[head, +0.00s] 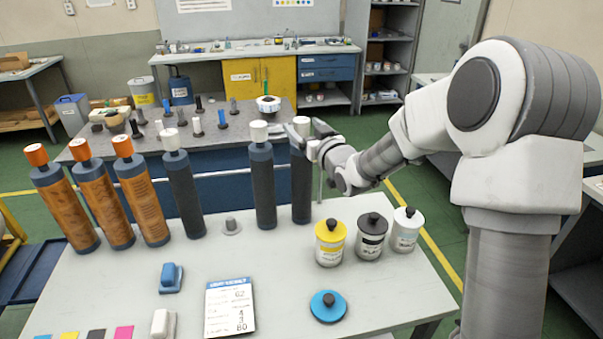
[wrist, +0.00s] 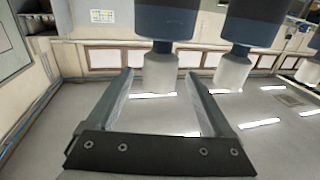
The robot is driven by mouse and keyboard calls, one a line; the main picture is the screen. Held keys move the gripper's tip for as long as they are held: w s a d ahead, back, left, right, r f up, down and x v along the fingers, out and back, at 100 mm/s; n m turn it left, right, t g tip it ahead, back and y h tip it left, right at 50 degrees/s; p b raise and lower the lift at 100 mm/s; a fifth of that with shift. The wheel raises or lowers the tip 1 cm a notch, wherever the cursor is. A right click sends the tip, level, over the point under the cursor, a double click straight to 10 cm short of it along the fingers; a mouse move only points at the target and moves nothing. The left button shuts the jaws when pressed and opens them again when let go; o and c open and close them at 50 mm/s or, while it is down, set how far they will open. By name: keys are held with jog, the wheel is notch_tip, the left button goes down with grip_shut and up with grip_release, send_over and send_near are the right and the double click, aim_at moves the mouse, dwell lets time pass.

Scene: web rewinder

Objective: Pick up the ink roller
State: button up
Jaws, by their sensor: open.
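Several upright rollers stand in a row on the near table. My gripper (head: 309,143) is at the top of the rightmost dark roller (head: 301,188), which has navy ends and a white cap. In the wrist view, which looks upside down, my gripper (wrist: 160,84) is open. The white cap of a roller (wrist: 161,73) appears between the fingertips, with a gap on both sides; I cannot tell its exact depth. Another dark roller (head: 264,190) stands just left. A third dark roller (head: 184,188) and orange-capped brown rollers (head: 143,205) stand farther left. I cannot tell which one is called the ink roller.
Yellow (head: 330,244), black (head: 371,238) and white (head: 405,230) labelled cans stand to the right. A blue disc (head: 328,307), a card (head: 230,306) and a blue block (head: 171,278) lie in front. A grey table with small parts (head: 215,148) is behind.

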jog(key=shift+x, duration=0.85)
jog(key=shift+r, duration=0.1)
grip_shut()
